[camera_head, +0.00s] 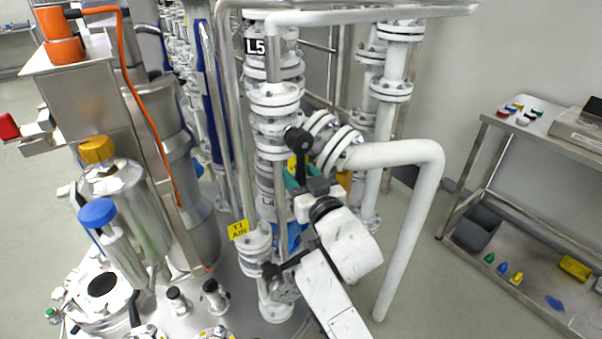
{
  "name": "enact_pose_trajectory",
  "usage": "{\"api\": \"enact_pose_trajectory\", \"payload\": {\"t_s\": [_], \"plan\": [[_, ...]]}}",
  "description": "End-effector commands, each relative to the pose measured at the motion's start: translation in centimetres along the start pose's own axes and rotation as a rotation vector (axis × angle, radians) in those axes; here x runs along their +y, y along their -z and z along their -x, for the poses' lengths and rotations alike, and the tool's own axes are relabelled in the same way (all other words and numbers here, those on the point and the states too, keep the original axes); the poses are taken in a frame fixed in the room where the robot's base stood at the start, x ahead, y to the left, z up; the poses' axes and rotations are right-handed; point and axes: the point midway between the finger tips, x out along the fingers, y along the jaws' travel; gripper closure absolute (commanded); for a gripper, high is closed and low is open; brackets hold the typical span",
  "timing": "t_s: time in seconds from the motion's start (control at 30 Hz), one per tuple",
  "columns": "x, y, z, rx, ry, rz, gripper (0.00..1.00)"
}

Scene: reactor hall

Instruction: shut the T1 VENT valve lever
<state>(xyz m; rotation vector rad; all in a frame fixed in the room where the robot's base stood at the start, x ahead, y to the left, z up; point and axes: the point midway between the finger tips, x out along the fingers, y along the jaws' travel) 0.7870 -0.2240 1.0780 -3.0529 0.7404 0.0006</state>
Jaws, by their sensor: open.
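A black valve lever (300,165) with a round black hub stands at the flanged branch of the white pipework, in the middle of the head view. It points roughly downward. A yellow tag (291,167) is partly hidden behind it, and I cannot read its text, so I cannot confirm that this is T1 VENT. My gripper (314,187), dark grey at the end of the white arm, is open at the lever's lower end. Its fingertips are partly hidden. I cannot tell whether they touch the lever or have it between them.
A white elbow pipe (426,190) stands close to the right of my arm. Steel pipes (231,110) and a steel vessel (118,195) crowd the left. Another yellow tag (238,230) hangs lower left. A steel bench (468,200) stands at right; open floor lies before it.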

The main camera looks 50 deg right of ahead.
Motion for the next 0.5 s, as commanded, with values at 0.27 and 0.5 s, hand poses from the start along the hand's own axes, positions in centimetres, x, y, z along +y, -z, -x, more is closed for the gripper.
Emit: {"api": "enact_pose_trajectory", "payload": {"t_s": [0.27,0.5], "plan": [[0.03,-0.01,-0.28,0.000,0.000,0.000,0.53],[0.02,-0.01,-0.26,0.000,0.000,0.000,0.72]]}}
